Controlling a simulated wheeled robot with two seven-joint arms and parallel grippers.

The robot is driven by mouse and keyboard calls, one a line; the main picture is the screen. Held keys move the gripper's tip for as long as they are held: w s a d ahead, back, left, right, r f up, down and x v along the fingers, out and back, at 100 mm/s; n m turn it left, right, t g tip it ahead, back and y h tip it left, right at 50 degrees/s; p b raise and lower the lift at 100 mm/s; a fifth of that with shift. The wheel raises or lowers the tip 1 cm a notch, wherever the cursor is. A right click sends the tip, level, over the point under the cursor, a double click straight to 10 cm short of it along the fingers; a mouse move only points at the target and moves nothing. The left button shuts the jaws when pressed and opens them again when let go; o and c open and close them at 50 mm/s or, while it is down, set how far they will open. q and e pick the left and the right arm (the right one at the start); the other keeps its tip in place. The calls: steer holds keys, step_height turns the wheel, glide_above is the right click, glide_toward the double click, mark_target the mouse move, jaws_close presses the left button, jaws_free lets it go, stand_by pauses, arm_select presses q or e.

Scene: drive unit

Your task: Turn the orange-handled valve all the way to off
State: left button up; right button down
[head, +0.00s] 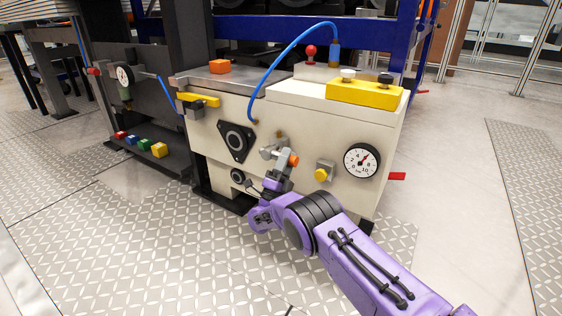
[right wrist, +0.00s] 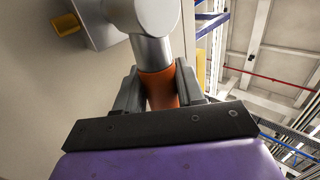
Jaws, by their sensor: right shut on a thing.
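The orange-handled valve (head: 293,160) is on the cream front panel of the drive unit, left of the gauge. Its grey metal body and orange grip show in the head view. My right gripper (head: 279,178), on the purple arm, is at the valve. In the right wrist view the orange handle (right wrist: 161,90) stands between the two grey fingers of my right gripper (right wrist: 160,88), which are shut on it. The grey valve body (right wrist: 152,30) is just beyond the handle. Part of the handle is hidden by the fingers. My left gripper is not in view.
A round gauge (head: 361,161) and a yellow button (head: 321,174) are right of the valve. A black flanged fitting (head: 235,142) is to its left. A blue hose (head: 290,58) arches above. A yellow box with two buttons (head: 365,93) sits on top. The patterned floor in front is clear.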

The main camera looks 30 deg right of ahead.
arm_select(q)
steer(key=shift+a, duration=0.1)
arm_select(e)
steer(key=shift+s+f, duration=0.1)
steer(key=shift+f, duration=0.05)
steer(key=c, duration=0.8)
jaws_free()
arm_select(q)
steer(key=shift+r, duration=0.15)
arm_select(e)
steer(key=shift+a+f, duration=0.1)
steer(key=shift+a, duration=0.15)
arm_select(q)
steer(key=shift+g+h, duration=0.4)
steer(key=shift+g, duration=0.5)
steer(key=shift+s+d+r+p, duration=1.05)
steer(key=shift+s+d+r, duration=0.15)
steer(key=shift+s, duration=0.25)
arm_select(e)
steer(key=shift+v, duration=5)
